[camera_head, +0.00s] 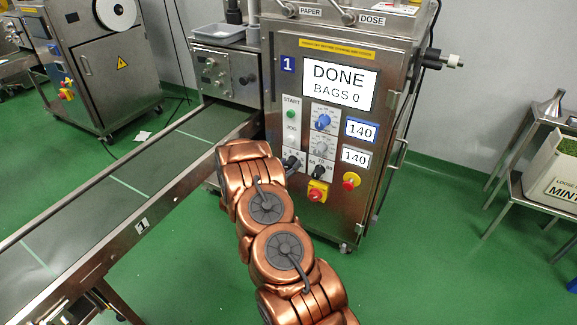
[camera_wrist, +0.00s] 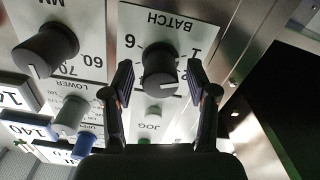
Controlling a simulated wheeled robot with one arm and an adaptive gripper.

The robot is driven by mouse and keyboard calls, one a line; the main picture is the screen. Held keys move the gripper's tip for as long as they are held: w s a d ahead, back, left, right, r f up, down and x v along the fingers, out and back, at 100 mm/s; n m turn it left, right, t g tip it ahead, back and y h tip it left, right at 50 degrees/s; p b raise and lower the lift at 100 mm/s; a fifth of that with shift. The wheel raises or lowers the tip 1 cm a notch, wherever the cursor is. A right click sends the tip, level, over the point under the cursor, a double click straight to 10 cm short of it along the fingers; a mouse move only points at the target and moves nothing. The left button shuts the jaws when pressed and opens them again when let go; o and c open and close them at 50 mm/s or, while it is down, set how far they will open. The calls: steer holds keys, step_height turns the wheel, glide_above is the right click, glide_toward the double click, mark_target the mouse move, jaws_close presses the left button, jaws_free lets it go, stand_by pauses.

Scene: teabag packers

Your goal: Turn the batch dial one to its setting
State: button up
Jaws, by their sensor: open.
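The batch dial is a black knob (camera_wrist: 160,62) on a white plate marked BATCH, seen upside down in the wrist view. A 6 and a 1 show on the plate around it. A white pointer line shows on the knob's near face. My gripper (camera_wrist: 159,74) is open, with one finger on each side of the knob. Small gaps seem to show between fingers and knob; whether either touches cannot be told. In the head view my copper arm reaches the control panel of machine 1 (camera_head: 335,128) and hides much of the dial area.
A larger black dial (camera_wrist: 46,54) sits beside the batch plate. Grey (camera_wrist: 72,116) and blue knobs and the JOG button (camera_wrist: 153,111) are close by. A red stop button (camera_head: 317,192) is low on the panel. A conveyor (camera_head: 120,195) runs along the left.

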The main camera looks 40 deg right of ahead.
jaws_close()
stand_by(0.6)
steer(key=shift+f+m, duration=0.1)
steer(key=shift+m, duration=0.2)
steer(key=m+b, duration=0.3)
steer(key=m, duration=0.2)
steer(key=shift+f, duration=0.1)
steer(key=shift+m+b, duration=1.1)
steer(key=shift+m, duration=0.5)
jaws_free()
